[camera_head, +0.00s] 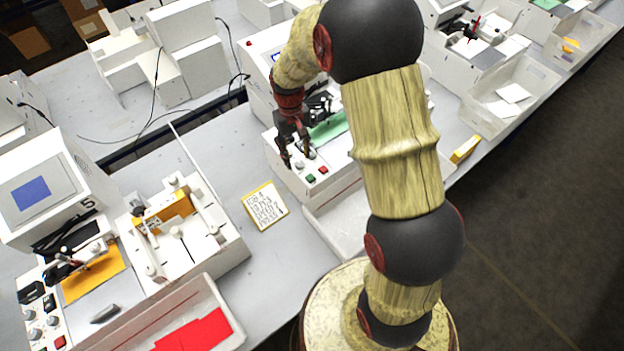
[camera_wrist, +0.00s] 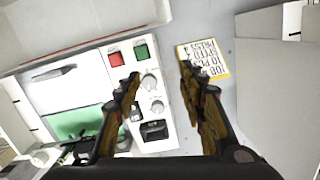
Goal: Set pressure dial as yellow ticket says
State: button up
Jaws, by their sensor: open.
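The yellow-edged ticket (camera_head: 265,207) lies flat on the table left of the middle plotter (camera_head: 340,180). It also shows in the wrist view (camera_wrist: 204,64); its lines include JOB, PCS, SPEED and PRESS, but I cannot read the digits surely. The plotter's panel has two light round dials, one (camera_wrist: 150,81) nearer the buttons and one (camera_wrist: 157,107) nearer the black switch (camera_wrist: 154,130). I cannot tell which sets pressure, nor their settings. My gripper (camera_head: 296,158) is open above this panel. In the wrist view the fingertips (camera_wrist: 160,75) appear either side of the upper dial; contact is not visible.
A red button (camera_wrist: 116,59) and a green button (camera_wrist: 141,52) sit close by the dials. Another plotter (camera_head: 45,190) with an orange sheet stands left, with a tray of red sheets (camera_head: 195,332) before it. Table around the ticket is clear.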

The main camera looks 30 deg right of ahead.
jog(key=s+a+r+t+b, duration=0.1)
jog(key=s+r+b, duration=0.2)
jog(key=s, duration=0.4)
jog(key=s+a+r+t+b, duration=0.1)
jog(key=s+r+b, duration=0.3)
jog(key=s+r, duration=0.2)
jog(key=shift+s+a+t, duration=0.15)
jog(key=shift+s+t, duration=0.15)
jog(key=shift+s, duration=0.85)
